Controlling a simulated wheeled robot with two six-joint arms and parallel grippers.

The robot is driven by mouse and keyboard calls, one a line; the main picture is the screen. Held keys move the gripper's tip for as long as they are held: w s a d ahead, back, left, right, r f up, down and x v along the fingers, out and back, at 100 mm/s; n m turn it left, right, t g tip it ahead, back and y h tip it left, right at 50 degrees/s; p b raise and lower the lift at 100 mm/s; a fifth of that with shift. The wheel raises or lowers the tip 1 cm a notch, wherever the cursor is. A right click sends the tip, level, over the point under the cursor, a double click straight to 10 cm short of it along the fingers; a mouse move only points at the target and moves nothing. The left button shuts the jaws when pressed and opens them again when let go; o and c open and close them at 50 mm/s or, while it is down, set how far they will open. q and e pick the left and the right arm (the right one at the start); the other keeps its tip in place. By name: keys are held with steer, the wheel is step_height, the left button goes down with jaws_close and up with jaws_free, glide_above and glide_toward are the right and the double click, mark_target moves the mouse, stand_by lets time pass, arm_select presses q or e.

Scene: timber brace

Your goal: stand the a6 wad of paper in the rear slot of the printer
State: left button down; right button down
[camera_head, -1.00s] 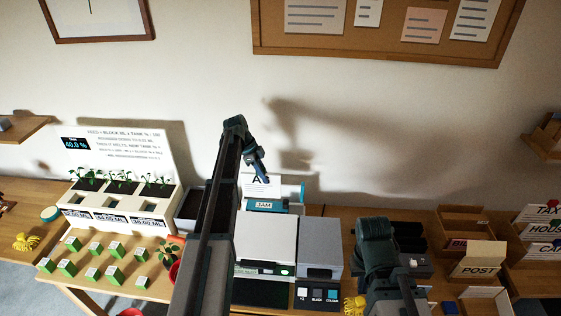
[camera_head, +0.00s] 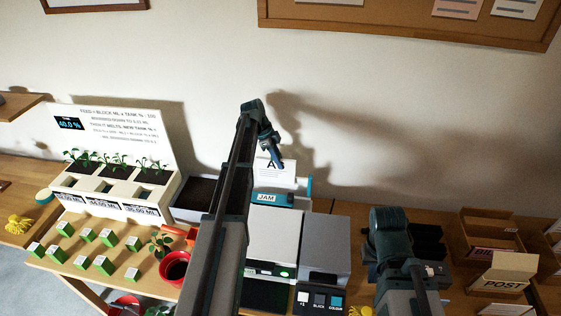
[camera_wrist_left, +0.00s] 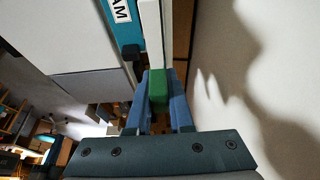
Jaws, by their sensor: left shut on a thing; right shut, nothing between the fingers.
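The printer (camera_head: 275,235) is a pale grey box with a teal JAM strip (camera_head: 267,198) at its back and a green light in front. A white upright sheet or wad marked "A" (camera_head: 287,176) stands behind that strip; the rest of its mark is hidden. My left gripper (camera_head: 277,162) points down at its top. In the left wrist view, the blue fingers (camera_wrist_left: 158,100) are shut on a green piece (camera_wrist_left: 158,84) in line with a white slab (camera_wrist_left: 151,40) beside the teal printer part. Whether the slab is fully seated is unclear. My right arm shows; its gripper is hidden.
A grey box (camera_head: 325,247) stands right of the printer, with a button panel (camera_head: 319,300) in front. A dark soil tray (camera_head: 196,194) and planter (camera_head: 115,190) stand left. Several green blocks (camera_head: 87,235) and a red pot (camera_head: 174,266) lie nearer. A POST box (camera_head: 505,275) is right.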

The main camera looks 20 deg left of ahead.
arm_select(q)
steer(key=shift+f, duration=0.1)
stand_by(0.4)
steer(key=shift+f+b, duration=2.35)
steer(key=shift+b, duration=0.05)
steer(key=shift+f, duration=0.1)
steer(key=shift+f+b, duration=0.8)
steer(key=shift+b, duration=0.15)
steer(key=shift+r, duration=0.1)
steer(key=shift+h, duration=0.4)
